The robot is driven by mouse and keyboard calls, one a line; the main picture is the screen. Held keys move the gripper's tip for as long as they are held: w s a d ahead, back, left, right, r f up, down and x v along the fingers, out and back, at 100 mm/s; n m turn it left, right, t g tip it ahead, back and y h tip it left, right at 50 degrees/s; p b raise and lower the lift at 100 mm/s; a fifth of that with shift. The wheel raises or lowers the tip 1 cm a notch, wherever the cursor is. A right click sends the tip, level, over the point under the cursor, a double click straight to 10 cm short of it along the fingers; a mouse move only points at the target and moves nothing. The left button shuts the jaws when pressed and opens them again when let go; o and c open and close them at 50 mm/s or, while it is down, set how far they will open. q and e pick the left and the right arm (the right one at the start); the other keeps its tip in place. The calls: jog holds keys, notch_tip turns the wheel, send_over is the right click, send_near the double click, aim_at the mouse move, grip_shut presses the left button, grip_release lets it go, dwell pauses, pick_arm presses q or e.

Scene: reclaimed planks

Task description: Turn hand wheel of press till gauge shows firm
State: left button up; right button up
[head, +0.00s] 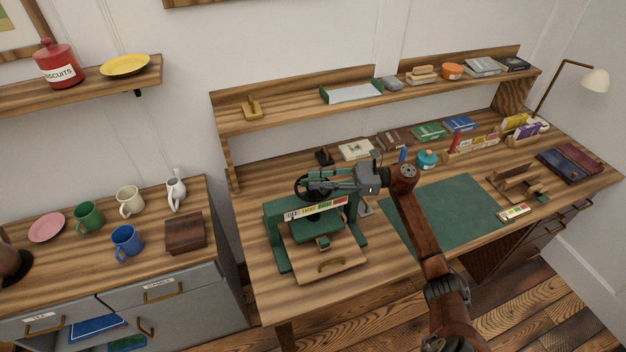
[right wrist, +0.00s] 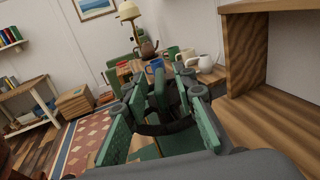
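The green press (head: 273,232) stands on the workbench, its dark hand wheel (head: 299,190) on top. The gauge strip (head: 315,210) runs across its front with white, yellow and red labelled bands; I cannot make out a pointer. My right gripper (head: 318,181) reaches in from the right at wheel height, its green fingers over the wheel and hiding part of it. In the right wrist view, the dark wheel rim (right wrist: 165,129) spans between the two finger pads and seems to touch both. The fingers stand well apart with the wheel between them. My left gripper is not in view.
A wooden board with a handle (head: 325,262) sits at the press's front. A green mat (head: 455,212) lies to the right. A shelf (head: 290,113) with a green tray (head: 350,92) runs behind. Mugs and a wooden box (head: 186,234) stand on the left cabinet.

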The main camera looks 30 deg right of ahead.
jog(key=shift+x, duration=0.85)
jog(key=shift+c, duration=0.2)
grip_shut()
